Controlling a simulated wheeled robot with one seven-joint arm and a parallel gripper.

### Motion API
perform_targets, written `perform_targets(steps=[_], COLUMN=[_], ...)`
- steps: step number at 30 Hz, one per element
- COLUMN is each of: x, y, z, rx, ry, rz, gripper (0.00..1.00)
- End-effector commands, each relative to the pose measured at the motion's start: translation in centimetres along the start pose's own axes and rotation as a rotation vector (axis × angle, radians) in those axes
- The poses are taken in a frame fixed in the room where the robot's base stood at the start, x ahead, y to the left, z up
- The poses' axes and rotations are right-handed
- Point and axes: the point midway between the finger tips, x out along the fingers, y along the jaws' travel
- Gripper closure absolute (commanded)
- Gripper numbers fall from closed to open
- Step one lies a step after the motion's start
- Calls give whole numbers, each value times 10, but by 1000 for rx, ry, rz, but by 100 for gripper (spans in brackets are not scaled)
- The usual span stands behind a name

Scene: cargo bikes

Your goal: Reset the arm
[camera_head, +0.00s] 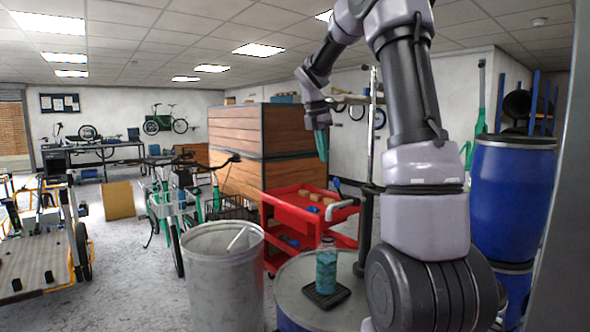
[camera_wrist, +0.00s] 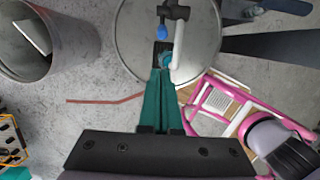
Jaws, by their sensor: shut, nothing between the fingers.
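My gripper (camera_head: 322,146) hangs from my raised arm in the upper middle of the head view, fingers pointing down. Its teal fingers lie together and hold nothing. In the wrist view my gripper (camera_wrist: 160,72) shows the two fingers side by side, over the rim of a round drum top. My arm rises on the right of the head view, bent over at the top, and hides part of the wall behind it.
A teal bottle (camera_head: 326,268) stands on a black pad (camera_head: 326,295) on a drum (camera_head: 295,290). Beside it are a grey bin (camera_head: 222,285) and a red cart (camera_head: 290,238). Blue barrels (camera_head: 512,200) stand at right, a green bike (camera_head: 170,215) at left. Pink-framed equipment (camera_wrist: 225,90) shows in the wrist view.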

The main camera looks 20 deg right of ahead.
Motion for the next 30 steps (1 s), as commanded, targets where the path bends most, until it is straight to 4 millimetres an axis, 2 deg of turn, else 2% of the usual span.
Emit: perform_targets(steps=[5, 8, 12, 18, 24, 30], x=[-6, -20, -50, -77, -85, -79], y=[-4, -17, -51, -109, -166, -204], z=[-4, -18, -52, -106, -156, -190], rx=[40, 173, 517, 1095, 1660, 2074], ry=[0, 8, 57, 218, 470, 715], rz=[12, 49, 135, 239, 265, 200], gripper=[100, 100, 100, 100, 100, 100])
